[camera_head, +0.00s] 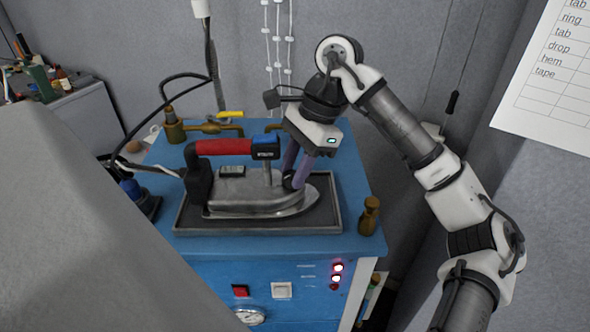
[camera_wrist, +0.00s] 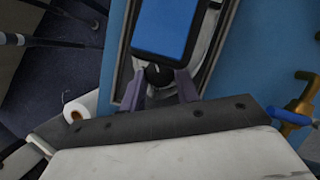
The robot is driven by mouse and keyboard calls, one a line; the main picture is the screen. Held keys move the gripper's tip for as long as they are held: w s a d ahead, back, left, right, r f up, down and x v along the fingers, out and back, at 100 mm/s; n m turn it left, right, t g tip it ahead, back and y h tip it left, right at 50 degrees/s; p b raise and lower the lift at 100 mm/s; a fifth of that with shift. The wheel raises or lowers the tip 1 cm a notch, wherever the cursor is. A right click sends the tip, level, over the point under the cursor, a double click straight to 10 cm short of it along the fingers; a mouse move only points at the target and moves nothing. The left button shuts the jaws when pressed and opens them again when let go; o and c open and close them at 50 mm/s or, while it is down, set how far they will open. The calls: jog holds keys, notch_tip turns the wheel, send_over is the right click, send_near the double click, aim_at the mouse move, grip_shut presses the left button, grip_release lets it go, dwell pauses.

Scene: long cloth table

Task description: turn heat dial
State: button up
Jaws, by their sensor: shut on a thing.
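The iron (camera_head: 262,197) has a red handle with a blue end section and a metal body. It sits on a dark tray (camera_head: 190,222) on top of the blue station. The heat dial (camera_head: 288,181) is a small black knob on the iron near its pointed end. In the wrist view the dial (camera_wrist: 157,76) shows between the fingers, beside the blue handle end (camera_wrist: 170,25). My gripper (camera_head: 293,176) reaches down from above with its purple fingers closed around the dial. The fingers hide part of the knob in the head view. The dial's markings cannot be read.
A brass valve (camera_head: 175,127) and pipe stand behind the iron, with a yellow lever. A small brass fitting (camera_head: 369,215) stands at the front right corner. The station's front has red lights, switches and a gauge (camera_head: 249,316). A hose and cable run at the left.

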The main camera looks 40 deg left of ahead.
jog(key=m+b, duration=0.1)
jog(key=b, duration=0.1)
jog(key=m+y+b, duration=0.1)
jog(key=m, duration=0.1)
jog(key=shift+d+f+t+b, duration=0.15)
jog(key=shift+f+t+b, duration=0.15)
jog(key=shift+b, duration=0.1)
jog(key=m+b, duration=0.2)
jog(key=m+t+y+b, duration=0.1)
jog(key=m+b, duration=0.1)
jog(key=shift+s+d+m, duration=0.15)
jog(key=shift+m, duration=0.25)
jog(key=m+t+b, duration=0.1)
jog(key=m, duration=0.1)
jog(key=m+t+y+b, duration=0.1)
jog(key=m+b, duration=0.1)
jog(key=shift+s+r, duration=0.1)
jog(key=shift+s, duration=0.05)
jog(key=shift+s+r+m+t+b, duration=0.15)
jog(key=shift+m+t+b, duration=0.45)
jog(key=shift+m+b, duration=0.95)
jog(key=shift+m, duration=0.55)
jog(key=o, duration=1)
jog(key=v, duration=1.4)
